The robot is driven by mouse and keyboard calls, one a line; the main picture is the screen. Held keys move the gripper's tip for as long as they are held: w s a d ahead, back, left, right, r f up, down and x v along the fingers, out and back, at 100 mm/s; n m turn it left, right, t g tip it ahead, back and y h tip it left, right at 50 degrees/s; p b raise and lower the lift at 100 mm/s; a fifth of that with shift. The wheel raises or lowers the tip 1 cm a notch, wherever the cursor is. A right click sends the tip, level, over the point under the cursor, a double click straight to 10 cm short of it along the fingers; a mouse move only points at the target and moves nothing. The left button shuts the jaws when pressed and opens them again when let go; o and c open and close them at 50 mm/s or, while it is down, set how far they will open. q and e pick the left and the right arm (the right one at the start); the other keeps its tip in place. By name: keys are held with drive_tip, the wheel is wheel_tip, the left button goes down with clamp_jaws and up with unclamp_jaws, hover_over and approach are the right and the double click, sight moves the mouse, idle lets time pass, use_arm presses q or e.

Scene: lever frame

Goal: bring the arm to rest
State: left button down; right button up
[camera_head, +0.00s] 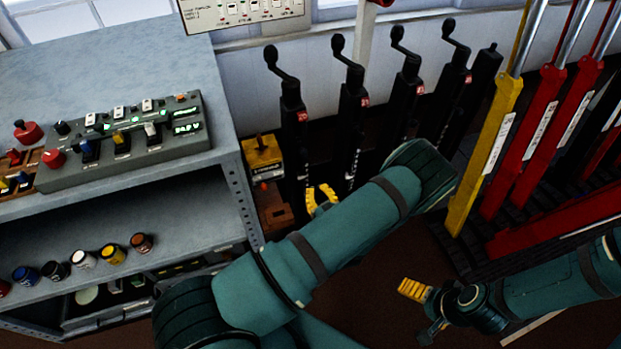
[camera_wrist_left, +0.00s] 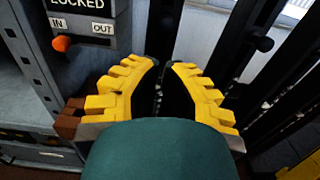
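My left arm crosses the middle of the head view in teal. Its gripper (camera_head: 320,197) shows partly as yellow fingers beyond the forearm, in front of the black levers. In the left wrist view, the two yellow fingers of the left gripper (camera_wrist_left: 166,64) stand apart with a gap between the tips. A black post shows behind the gap; I see nothing held. My right arm comes in from the right. Its gripper (camera_head: 422,310) is low at the right over the dark floor, fingers apart and empty.
Black levers (camera_head: 348,110) with crank handles stand behind my left arm. A yellow lever (camera_head: 487,150) and red levers (camera_head: 528,140) stand to the right. A grey shelf unit (camera_head: 110,60) holds a control box (camera_head: 125,145). A small yellow box (camera_head: 262,157) stands beside it.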

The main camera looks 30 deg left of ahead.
use_arm(q)
drive_tip(key=shift+s+d, duration=0.45)
drive_tip(key=shift+d, duration=0.1)
drive_tip(key=s+a+f+n+g, duration=0.2)
drive_tip(key=s+n+g, duration=0.2)
drive_tip(key=s+g, duration=0.2)
drive_tip(key=s+a+f+n+g, duration=0.2)
drive_tip(key=s+f+n+g, duration=0.1)
drive_tip(key=s+g, duration=0.3)
drive_tip(key=s+d+f+n+g+h, duration=0.2)
drive_tip(key=s+d+n+g+h, duration=0.25)
drive_tip(key=s, duration=0.45)
drive_tip(key=s+d+n+h, duration=0.2)
drive_tip(key=d+n+h, duration=0.6)
drive_tip(key=d+h, duration=0.25)
drive_tip(key=w+d+r+n+t+h, duration=0.1)
drive_tip(key=w+r+n+t, duration=0.1)
drive_tip(key=w+n+t, duration=0.1)
drive_tip(key=w+d+r+n+t+h, duration=0.1)
drive_tip(key=w+d+r+n+t, duration=0.1)
drive_tip(key=w+n, duration=0.3)
drive_tip(key=shift+w+d+r+t+h, duration=0.3)
drive_tip(key=shift+w+r+t, duration=0.4)
drive_tip(key=shift+w, duration=0.25)
